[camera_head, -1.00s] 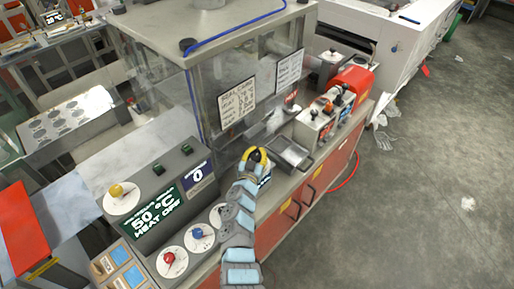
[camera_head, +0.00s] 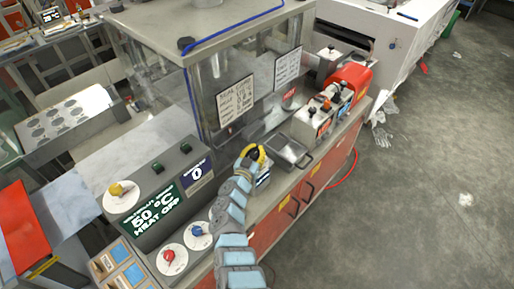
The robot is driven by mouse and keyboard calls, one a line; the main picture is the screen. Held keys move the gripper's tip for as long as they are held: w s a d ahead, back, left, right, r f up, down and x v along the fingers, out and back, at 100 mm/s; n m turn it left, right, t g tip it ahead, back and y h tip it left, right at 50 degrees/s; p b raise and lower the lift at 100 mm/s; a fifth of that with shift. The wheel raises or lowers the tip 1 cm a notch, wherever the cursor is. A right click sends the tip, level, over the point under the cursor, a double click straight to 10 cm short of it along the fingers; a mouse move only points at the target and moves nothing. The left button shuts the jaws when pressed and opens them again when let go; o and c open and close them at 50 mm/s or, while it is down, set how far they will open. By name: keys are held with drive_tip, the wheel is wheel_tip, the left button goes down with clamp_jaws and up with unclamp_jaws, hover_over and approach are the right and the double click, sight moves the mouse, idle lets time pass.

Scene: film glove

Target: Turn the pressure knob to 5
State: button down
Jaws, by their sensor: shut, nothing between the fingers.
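My gripper (camera_head: 256,156) is at the end of my grey and light-blue arm, in front of the clear enclosure. It looks shut and empty, with yellow and black showing at its tip. The control panel at left carries a yellow knob (camera_head: 117,189), a blue knob (camera_head: 197,231) and a red knob (camera_head: 169,256), each on a white dial. My arm covers the area right of the blue knob. The dial markings are too small to read, so I cannot tell which is the pressure knob.
The panel displays (camera_head: 153,212) read "50 °C HEAT OFF" and "0". The clear enclosure (camera_head: 240,85) stands behind my gripper. A metal tray (camera_head: 288,152) and a small machine with an orange knob and a red cover (camera_head: 350,80) lie to its right. Open floor is at far right.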

drive_tip(key=shift+f+h, duration=0.15)
drive_tip(key=shift+h, duration=0.15)
drive_tip(key=shift+m+g+h+b, duration=0.3)
drive_tip(key=shift+m, duration=0.1)
drive_tip(key=shift+s, duration=0.1)
drive_tip(key=shift+d+m+g+h+b, duration=0.15)
drive_tip(key=shift+m+g+h+b, duration=0.45)
drive_tip(key=shift+h+b, duration=0.45)
drive_tip(key=m+g+h+b, duration=0.1)
drive_tip(key=b, duration=0.1)
drive_tip(key=m+h+b, duration=0.1)
drive_tip(key=b, duration=0.2)
drive_tip(key=shift+s+d+f+g, duration=0.15)
drive_tip(key=shift+s+f+g, duration=0.1)
drive_tip(key=shift+g, duration=0.15)
drive_tip(key=shift+s+d+r+m+g+h+b, duration=0.15)
drive_tip(key=shift+m+g+h+b, duration=0.25)
drive_tip(key=shift+b, duration=0.45)
drive_tip(key=shift+w+r+m+g+h+b, duration=0.1)
drive_tip(key=shift+m+g+h+b, duration=0.25)
drive_tip(key=shift+b, duration=0.45)
drive_tip(key=c, duration=0.9)
unclamp_jaws()
drive_tip(key=shift+s, duration=0.2)
